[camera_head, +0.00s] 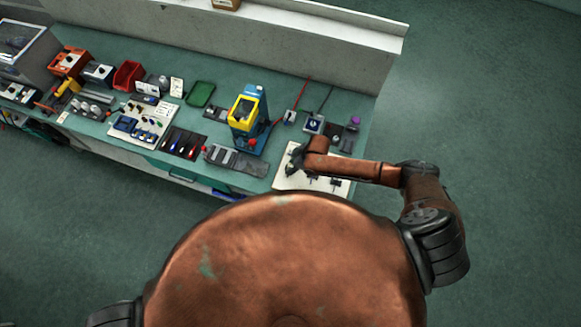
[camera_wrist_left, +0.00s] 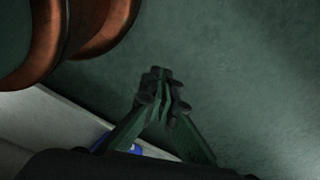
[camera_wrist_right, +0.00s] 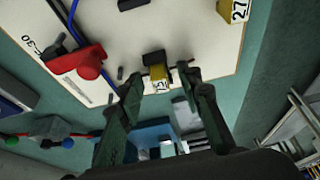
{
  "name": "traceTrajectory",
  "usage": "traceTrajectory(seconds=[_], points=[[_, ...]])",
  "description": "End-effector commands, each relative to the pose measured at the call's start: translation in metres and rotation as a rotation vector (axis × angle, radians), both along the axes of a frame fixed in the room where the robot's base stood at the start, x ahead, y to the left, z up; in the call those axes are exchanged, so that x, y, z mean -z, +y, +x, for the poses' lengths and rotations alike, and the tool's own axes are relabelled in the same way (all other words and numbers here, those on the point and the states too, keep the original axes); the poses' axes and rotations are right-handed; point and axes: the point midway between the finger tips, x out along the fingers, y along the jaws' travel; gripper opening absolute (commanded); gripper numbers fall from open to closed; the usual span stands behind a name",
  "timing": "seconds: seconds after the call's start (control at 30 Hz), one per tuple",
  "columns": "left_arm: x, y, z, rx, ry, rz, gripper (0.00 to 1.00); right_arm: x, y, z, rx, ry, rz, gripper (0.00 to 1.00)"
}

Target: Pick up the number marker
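In the right wrist view a yellow number marker (camera_wrist_right: 160,77) with dark digits, not fully legible, is on a white board (camera_wrist_right: 185,35). A black block is right behind it. My right gripper (camera_wrist_right: 163,80) is open, with one finger on each side of the marker; I cannot tell whether they touch it. In the head view the right gripper (camera_head: 297,158) is small and dark over the white board at the bench's near right end. A second yellow marker (camera_wrist_right: 233,10) reads 27. My left gripper (camera_wrist_left: 161,78) is shut and empty, with its fingertips together above the floor.
A yellow and blue machine (camera_head: 245,115) stands on the bench (camera_head: 270,80) to the left of the board. Trays and tools fill the bench further left. The floor at right is clear.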

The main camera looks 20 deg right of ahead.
Motion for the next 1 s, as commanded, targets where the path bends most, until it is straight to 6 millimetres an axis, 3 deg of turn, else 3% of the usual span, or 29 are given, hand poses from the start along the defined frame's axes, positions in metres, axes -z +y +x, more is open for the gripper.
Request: traceTrajectory(seconds=[0.47,0.77,1.0], points=[[0.002,0.002,-0.024,-0.006,0.031,0.002,0.00,0.000,0.000,0.000,0.002,0.001,0.000,0.00],[0.002,0.001,-0.018,-0.004,0.024,0.002,0.00,-0.003,-0.001,0.000,0.002,0.000,0.000,0.00],[0.003,0.001,-0.015,-0.003,0.019,0.001,0.00,-0.029,-0.001,0.001,0.000,-0.002,0.001,0.00]])
